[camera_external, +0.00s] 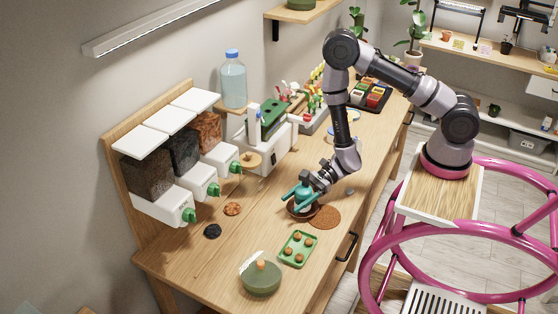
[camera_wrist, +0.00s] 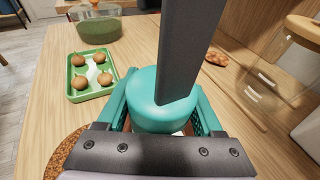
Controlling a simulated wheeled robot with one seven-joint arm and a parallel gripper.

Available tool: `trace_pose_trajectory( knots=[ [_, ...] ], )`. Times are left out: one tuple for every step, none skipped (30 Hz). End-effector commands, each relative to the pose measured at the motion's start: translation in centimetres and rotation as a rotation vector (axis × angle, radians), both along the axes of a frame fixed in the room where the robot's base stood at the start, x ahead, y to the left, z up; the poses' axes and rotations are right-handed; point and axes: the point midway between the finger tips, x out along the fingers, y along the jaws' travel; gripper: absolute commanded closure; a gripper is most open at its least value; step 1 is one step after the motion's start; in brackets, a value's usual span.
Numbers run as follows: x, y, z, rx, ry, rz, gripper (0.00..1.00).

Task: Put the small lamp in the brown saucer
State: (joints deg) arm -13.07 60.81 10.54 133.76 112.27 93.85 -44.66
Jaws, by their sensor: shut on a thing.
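The small lamp (camera_wrist: 150,100) shows as a rounded teal body in the wrist view. My gripper (camera_wrist: 160,115) has teal fingers on both sides of it and is shut on it. In the external view my gripper (camera_external: 298,198) is low over the worktop and the teal lamp (camera_external: 302,189) is between its fingers. The dark brown saucer (camera_external: 300,213) is directly below, partly hidden by the gripper and lamp. I cannot tell whether the lamp's base touches the saucer. A dark grey bar crosses in front of the lamp in the wrist view.
A round cork mat (camera_external: 326,217) lies right beside the saucer. Dispensers with green taps (camera_external: 190,215) stand along the wall. Small dark and orange piles lie before them.

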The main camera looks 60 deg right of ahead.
Motion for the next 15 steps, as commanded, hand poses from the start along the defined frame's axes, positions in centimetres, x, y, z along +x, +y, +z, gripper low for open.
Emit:
trace_pose_trajectory(
  knots=[
    [-0.01,0.01,-0.2,0.0,0.001,0.0,1.0],
    [-0.01,0.01,-0.29,0.0,0.001,0.0,1.0],
    [-0.01,0.01,-0.41,0.0,0.001,0.0,1.0],
    [-0.01,0.01,-0.49,0.0,0.0,0.0,1.0],
    [0.0,0.02,-0.58,0.0,0.0,0.0,1.0],
    [-0.01,0.02,-0.69,0.0,0.0,0.0,1.0],
    [-0.01,0.01,-0.77,0.0,0.0,0.001,1.0],
    [-0.02,0.01,-0.86,0.0,0.0,0.001,1.0],
    [-0.01,0.0,-0.81,0.0,-0.001,0.001,0.17],
    [-0.01,0.01,-0.8,0.0,-0.001,0.0,0.05],
    [-0.01,0.01,-0.8,0.0,-0.001,0.001,0.02],
    [-0.01,0.01,-0.8,0.0,-0.001,0.0,0.02],
    [-0.01,0.01,-0.8,0.0,-0.001,0.0,0.02],
    [-0.01,0.01,-0.8,0.0,-0.001,0.0,0.02],
    [-0.01,0.01,-0.8,0.0,0.0,0.0,0.02]
  ],
)
